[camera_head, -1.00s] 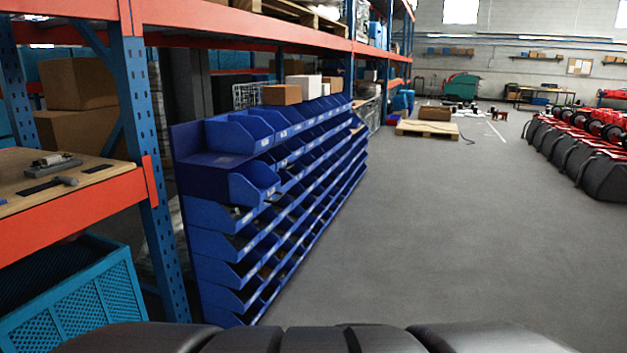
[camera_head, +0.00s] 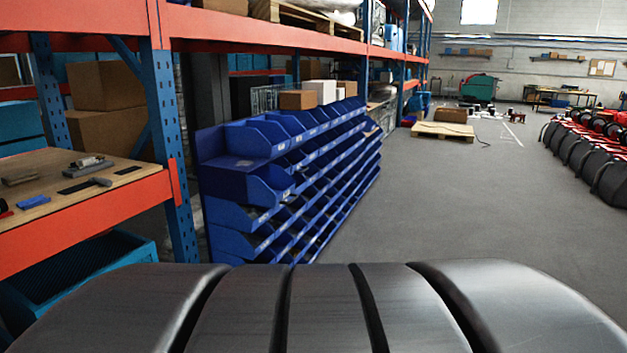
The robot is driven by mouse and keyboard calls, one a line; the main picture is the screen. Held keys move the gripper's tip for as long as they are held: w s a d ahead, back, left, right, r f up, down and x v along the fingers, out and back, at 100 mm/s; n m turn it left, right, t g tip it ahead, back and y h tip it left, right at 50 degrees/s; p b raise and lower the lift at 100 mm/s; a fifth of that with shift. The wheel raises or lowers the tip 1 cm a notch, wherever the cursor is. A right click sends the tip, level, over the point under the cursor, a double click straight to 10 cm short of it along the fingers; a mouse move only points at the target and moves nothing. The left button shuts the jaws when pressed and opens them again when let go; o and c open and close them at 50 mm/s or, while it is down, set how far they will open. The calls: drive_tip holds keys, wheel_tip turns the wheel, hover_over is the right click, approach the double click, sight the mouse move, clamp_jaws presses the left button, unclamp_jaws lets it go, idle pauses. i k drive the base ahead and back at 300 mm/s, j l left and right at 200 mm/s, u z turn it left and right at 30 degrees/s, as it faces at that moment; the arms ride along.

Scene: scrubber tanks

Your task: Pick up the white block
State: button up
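My gripper is not in view. A dark grey rounded part of my own body fills the bottom of the view.
Orange and blue shelving (camera_head: 172,150) stands close on the left, with a wooden shelf holding small tools (camera_head: 90,165). A wooden pallet (camera_head: 443,132) with a carton lies farther back. Red and black machines (camera_head: 600,160) line the right. The grey floor (camera_head: 470,215) between is open.

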sight(89, 159)
drive_tip(key=k, duration=0.1)
drive_tip(key=i, duration=0.3)
drive_tip(key=k, duration=0.2)
drive_tip(key=i+z, duration=0.1)
drive_tip(key=i, duration=0.2)
drive_tip(key=i+l+u, duration=0.15)
drive_tip(key=i+l, duration=0.3)
drive_tip(key=k+j, duration=0.1)
drive_tip(key=j, duration=0.1)
